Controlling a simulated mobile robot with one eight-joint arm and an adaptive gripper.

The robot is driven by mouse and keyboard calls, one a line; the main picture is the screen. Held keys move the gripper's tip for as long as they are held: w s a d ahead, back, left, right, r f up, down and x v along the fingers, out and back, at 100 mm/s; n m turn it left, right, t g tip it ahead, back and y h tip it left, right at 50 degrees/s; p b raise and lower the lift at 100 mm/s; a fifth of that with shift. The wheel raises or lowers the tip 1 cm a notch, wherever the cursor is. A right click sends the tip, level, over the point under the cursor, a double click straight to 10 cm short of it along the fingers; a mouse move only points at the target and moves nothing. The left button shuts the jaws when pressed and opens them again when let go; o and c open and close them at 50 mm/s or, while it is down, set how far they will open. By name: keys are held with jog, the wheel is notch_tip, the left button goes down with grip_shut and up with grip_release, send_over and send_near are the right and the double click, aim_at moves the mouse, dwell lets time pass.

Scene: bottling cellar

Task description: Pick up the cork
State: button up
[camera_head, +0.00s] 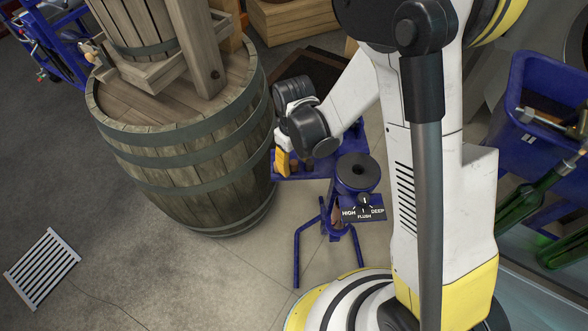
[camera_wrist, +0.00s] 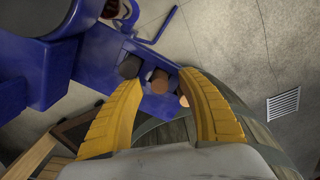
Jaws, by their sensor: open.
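Several corks sit in a row on a blue bench in the wrist view: a dark brown cork (camera_wrist: 129,67), a lighter brown cork (camera_wrist: 160,81) and a pale one (camera_wrist: 184,100) partly hidden by the right finger. Which of them the task means, I cannot tell. My gripper (camera_wrist: 162,80) is open, its two yellow fingers spread on either side of the middle cork, with nothing held. How far the fingertips are from the corks is unclear. In the head view my gripper (camera_head: 282,164) points down over the left end of the blue bench (camera_head: 315,166), mostly hiding the corks.
A blue corking stand with a dial plate (camera_head: 363,214) marked HIGH, FLUSH and DEEP adjoins the bench. A large wooden barrel (camera_head: 190,150) stands close on the left. A blue bin (camera_head: 550,120) and green bottles (camera_head: 525,200) are at right. A floor grate (camera_head: 42,268) lies on open floor.

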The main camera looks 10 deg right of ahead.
aim_at(296, 171)
jog(key=shift+f, duration=0.6)
jog(key=shift+r, duration=0.1)
jog(key=c, duration=0.8)
jog(key=shift+c, duration=0.2)
jog(key=shift+r+p, duration=0.3)
jog(key=shift+r, duration=0.2)
jog(key=r, duration=0.1)
jog(key=r+p, duration=0.2)
jog(key=r, duration=0.1)
jog(key=shift+s+d, duration=0.1)
jog(key=shift+d, duration=0.25)
jog(key=s+d+r+p, duration=0.1)
jog(key=d+r, duration=0.1)
jog(key=d, duration=0.1)
jog(key=s+d+r+p, duration=0.1)
jog(key=s+d+r, duration=0.1)
jog(key=d, duration=0.1)
jog(key=s+d+r+p, duration=0.1)
jog(key=d+r, duration=0.1)
jog(key=d, duration=0.2)
jog(key=shift+s, duration=0.25)
